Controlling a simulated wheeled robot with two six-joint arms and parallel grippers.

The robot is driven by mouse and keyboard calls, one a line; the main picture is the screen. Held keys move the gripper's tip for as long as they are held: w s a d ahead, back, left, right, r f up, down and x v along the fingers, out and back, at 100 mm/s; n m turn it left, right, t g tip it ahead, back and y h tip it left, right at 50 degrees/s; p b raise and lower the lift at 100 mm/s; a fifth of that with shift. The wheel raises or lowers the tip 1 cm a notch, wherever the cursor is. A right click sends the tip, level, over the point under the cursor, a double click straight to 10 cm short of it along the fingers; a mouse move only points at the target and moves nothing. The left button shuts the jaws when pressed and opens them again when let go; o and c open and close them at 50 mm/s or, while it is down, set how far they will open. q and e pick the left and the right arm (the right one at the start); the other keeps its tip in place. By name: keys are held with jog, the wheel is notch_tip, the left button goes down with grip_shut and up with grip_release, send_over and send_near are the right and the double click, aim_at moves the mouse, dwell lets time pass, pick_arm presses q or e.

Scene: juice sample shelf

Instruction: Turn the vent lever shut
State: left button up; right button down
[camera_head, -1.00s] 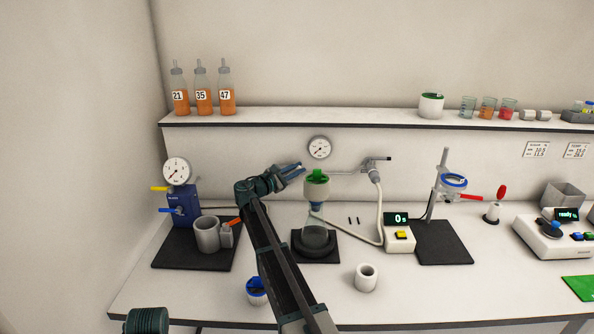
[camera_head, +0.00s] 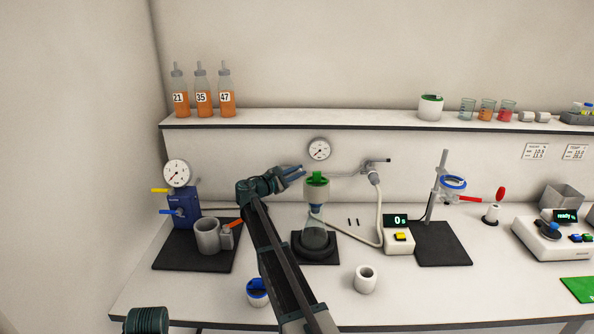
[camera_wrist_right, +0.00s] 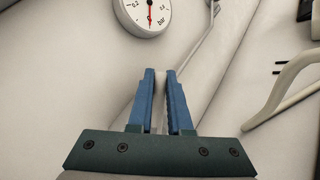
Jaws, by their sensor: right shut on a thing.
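A wall tap (camera_head: 374,173) with a dark-tipped handle (camera_head: 382,160) sits right of the filter flask (camera_head: 316,236) and its green-topped funnel (camera_head: 316,192). A thin pale rod (camera_head: 345,174) runs from the tap toward my right gripper (camera_head: 302,172). In the right wrist view, the blue fingers of my right gripper (camera_wrist_right: 160,75) are shut on a pale, narrow piece between them, and a thin rod (camera_wrist_right: 205,45) shows beyond them. I cannot tell whether this piece is the vent lever. A blue pump unit (camera_head: 184,207) with yellow and blue levers stands left.
A round wall gauge (camera_head: 318,149) hangs just above my right gripper; its red needle points down in the wrist view. A pale hose (camera_head: 379,215) loops right of the flask. A grey cup (camera_head: 206,235) and a white cup (camera_head: 365,279) stand on the bench.

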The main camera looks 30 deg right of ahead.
jog(key=shift+s+d+f+m+y+p, duration=0.1)
jog(key=shift+s+d+m+y+p, duration=0.05)
jog(key=shift+m+y+p, duration=0.45)
jog(key=shift+s+d+f+m+t+y+p, duration=0.1)
jog(key=shift+d+f+m+t+y+p, duration=0.1)
jog(key=shift+f+m+y+p, duration=0.75)
jog(key=shift+s+d+f+m+t+y+p, duration=0.15)
jog(key=shift+f+m+y+p, duration=0.5)
jog(key=shift+y+p, duration=0.55)
jog(key=shift+w+f, duration=0.1)
jog(key=c, duration=0.8)
grip_release()
jog(key=shift+c, duration=0.2)
